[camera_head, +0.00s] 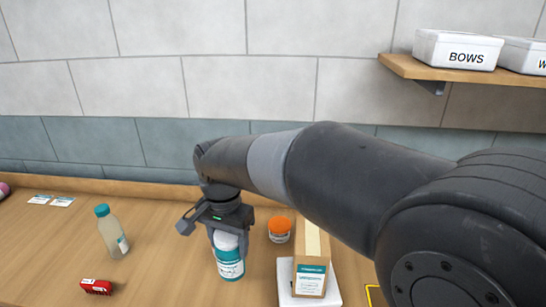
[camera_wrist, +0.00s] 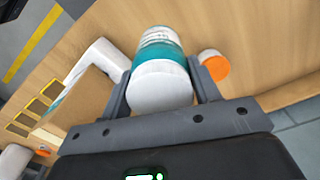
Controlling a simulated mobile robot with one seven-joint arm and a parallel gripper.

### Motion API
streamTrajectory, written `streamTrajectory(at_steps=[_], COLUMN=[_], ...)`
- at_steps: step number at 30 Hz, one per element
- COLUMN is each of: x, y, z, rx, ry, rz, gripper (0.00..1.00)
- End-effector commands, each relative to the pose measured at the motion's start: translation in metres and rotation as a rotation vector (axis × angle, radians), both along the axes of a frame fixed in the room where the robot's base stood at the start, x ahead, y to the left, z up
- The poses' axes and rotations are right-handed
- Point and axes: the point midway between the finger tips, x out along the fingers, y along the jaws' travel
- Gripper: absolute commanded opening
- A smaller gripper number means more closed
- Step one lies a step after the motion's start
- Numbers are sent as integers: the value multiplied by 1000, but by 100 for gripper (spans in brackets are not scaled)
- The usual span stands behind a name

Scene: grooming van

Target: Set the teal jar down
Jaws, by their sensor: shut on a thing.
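The teal jar (camera_head: 230,264) has a white lid and a teal label band with white print. My gripper (camera_head: 228,238) is shut on it from above, one finger on each side. In the head view the jar is upright over the wooden counter; I cannot tell whether its base touches the wood. In the wrist view the jar (camera_wrist: 162,62) sits between the two fingers of my gripper (camera_wrist: 162,95), its white lid facing the camera. Its underside is hidden.
A small orange-lidded jar (camera_head: 279,230) stands close right, and a cardboard box (camera_head: 312,262) on a white base (camera_head: 285,283) is beside it. The wooden counter (camera_head: 160,255) is clear between bottle and teal jar.

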Motion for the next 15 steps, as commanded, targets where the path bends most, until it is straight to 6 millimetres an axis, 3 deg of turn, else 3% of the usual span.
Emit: streamTrajectory(at_steps=[5,15], x=[30,111], y=[-23,-114], z=[2,9], rx=[1,1], ry=[-1,-4], rz=[25,144], gripper=[31,31])
